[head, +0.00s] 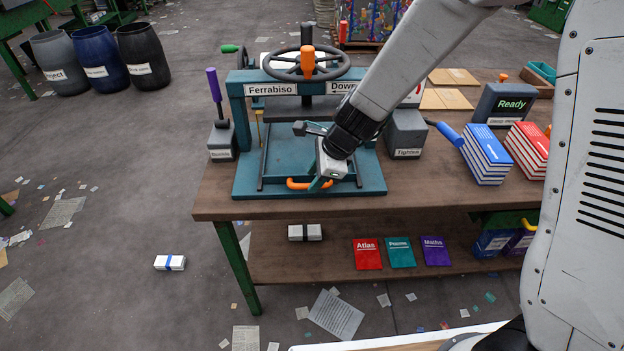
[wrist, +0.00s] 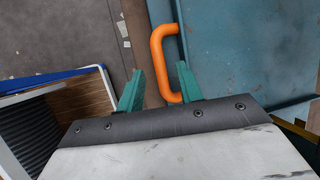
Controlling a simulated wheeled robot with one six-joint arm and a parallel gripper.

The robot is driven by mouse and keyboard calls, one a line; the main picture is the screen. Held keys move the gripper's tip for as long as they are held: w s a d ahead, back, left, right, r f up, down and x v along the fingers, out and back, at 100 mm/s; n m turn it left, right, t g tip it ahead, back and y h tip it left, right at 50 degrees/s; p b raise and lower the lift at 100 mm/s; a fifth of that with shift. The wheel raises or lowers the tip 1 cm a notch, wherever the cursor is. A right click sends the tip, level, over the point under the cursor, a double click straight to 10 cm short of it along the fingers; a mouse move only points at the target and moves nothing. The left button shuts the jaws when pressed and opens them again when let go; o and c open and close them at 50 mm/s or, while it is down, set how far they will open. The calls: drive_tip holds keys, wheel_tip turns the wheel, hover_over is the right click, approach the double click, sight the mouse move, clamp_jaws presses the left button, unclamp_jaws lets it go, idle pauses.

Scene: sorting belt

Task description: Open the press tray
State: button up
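The teal press stands on the brown bench, with a black handwheel (head: 341,66) on top. Its flat tray (head: 290,145) lies low between dark rails, apparently pushed in under the frame. An orange handle (head: 296,184) sits at the tray's front edge and also shows in the wrist view (wrist: 156,48). My gripper (head: 318,184) is over the handle. In the wrist view its two green fingers (wrist: 160,80) are apart, with the handle's bar between or just beyond their tips. I cannot tell whether they touch it. Part of the tray is hidden by my arm.
A purple-handled lever (head: 215,90) stands left of the press and a blue-handled lever (head: 450,134) right of it. Blue books (head: 487,155) and red books (head: 528,150) stack at right. A wrapped bundle (head: 170,263) lies on the floor. The bench front edge is close.

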drive_tip(key=shift+x, duration=1)
clamp_jaws()
